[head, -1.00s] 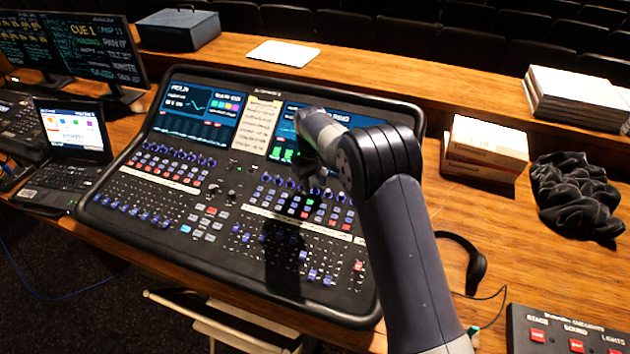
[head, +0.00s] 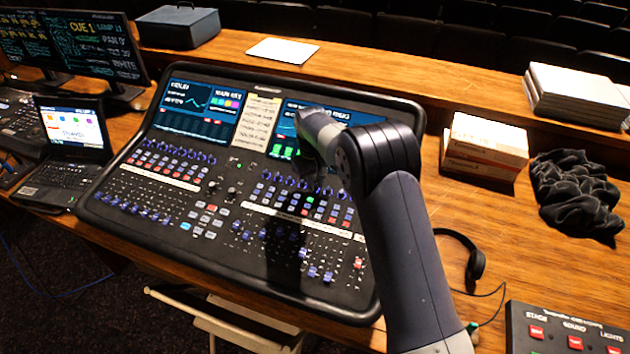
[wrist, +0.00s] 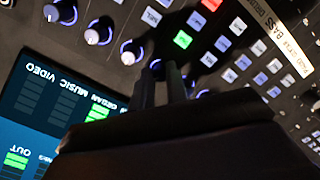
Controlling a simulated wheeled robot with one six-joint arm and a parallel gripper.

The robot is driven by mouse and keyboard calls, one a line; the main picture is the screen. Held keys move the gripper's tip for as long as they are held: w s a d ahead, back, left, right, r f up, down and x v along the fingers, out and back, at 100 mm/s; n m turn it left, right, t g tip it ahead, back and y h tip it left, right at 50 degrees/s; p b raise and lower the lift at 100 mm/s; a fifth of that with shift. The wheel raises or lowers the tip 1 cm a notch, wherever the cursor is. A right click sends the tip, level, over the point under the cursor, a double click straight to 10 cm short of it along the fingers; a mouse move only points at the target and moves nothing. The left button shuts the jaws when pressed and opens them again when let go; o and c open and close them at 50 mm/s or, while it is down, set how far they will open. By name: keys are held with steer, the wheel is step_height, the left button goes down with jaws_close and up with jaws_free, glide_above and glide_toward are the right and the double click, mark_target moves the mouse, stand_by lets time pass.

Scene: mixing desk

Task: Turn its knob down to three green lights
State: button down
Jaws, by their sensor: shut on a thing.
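The mixing desk (head: 228,235) lies under my arm, with its right screen (head: 335,113) partly covered by my wrist. In the wrist view, my gripper (wrist: 163,72) reaches down to the knob row, its two narrow fingers shut on a small blue-ringed knob (wrist: 156,64). The fingers and the dark gripper body hide most of this knob. Other knobs (wrist: 98,32) stand free to its left. The screen (wrist: 40,95) appears upside down in the wrist view, with green blocks lit in the ORGAN column (wrist: 97,114); the gripper body cuts into the screen, and I cannot count its lights surely.
A lit green button (wrist: 183,39) and other buttons lie close to the fingers. White boxes (head: 486,142), black cloth (head: 575,195) and headphones (head: 475,265) lie right of the desk. A laptop (head: 70,135) stands at left. A button box (head: 570,330) is at the front right.

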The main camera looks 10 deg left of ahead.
steer(key=shift+n, duration=0.3)
steer(key=shift+n+b, duration=0.7)
steer(key=shift+n, duration=0.2)
steer(key=shift+n+b, duration=0.45)
steer(key=shift+n, duration=1.25)
steer(key=shift+r, duration=0.1)
steer(key=c, duration=1.4)
jaws_free()
steer(key=r, duration=0.3)
steer(key=r+b, duration=0.1)
steer(key=r, duration=0.6)
steer(key=shift+s+a+r+b, duration=0.3)
steer(key=shift+a+r+b, duration=0.05)
steer(key=shift+a+b, duration=0.05)
steer(key=shift+f, duration=0.1)
